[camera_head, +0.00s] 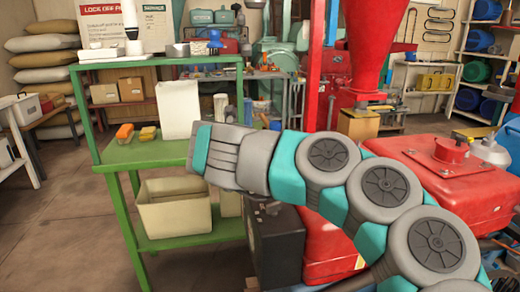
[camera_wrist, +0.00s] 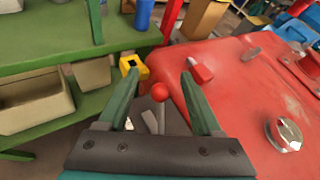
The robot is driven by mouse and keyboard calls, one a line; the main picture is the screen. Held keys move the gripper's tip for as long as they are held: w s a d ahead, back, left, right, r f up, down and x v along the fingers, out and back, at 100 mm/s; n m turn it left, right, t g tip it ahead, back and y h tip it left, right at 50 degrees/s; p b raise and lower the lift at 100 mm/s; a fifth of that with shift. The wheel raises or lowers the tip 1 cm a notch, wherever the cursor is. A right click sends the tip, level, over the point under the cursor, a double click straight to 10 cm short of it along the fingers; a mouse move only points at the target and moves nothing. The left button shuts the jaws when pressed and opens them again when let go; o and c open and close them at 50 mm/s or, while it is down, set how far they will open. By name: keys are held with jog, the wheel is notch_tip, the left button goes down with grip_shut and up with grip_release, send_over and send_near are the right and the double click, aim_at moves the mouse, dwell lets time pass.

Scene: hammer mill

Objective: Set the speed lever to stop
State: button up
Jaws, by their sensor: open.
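In the wrist view my gripper (camera_wrist: 160,74) is open, with its two green fingers apart. A lever with a red ball knob (camera_wrist: 160,92) and a grey shaft shows between the fingers; they are not closed on it. Its lower part is hidden by the gripper body, and I cannot read any stop mark or tell its setting. In the head view my arm hides the lever and most of the gripper. A dark box (camera_head: 277,248) stands below my wrist, beside the red machine body (camera_head: 440,178).
The red machine body (camera_wrist: 255,85) fills the right of the wrist view, with a metal cap (camera_wrist: 284,134) and a small red handle (camera_wrist: 201,71). A yellow part (camera_wrist: 133,66) lies near the left finger. The green shelf (camera_head: 160,152) with bins stands left of my arm.

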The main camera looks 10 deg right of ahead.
jog(key=v, duration=0.6)
jog(key=shift+r, duration=0.1)
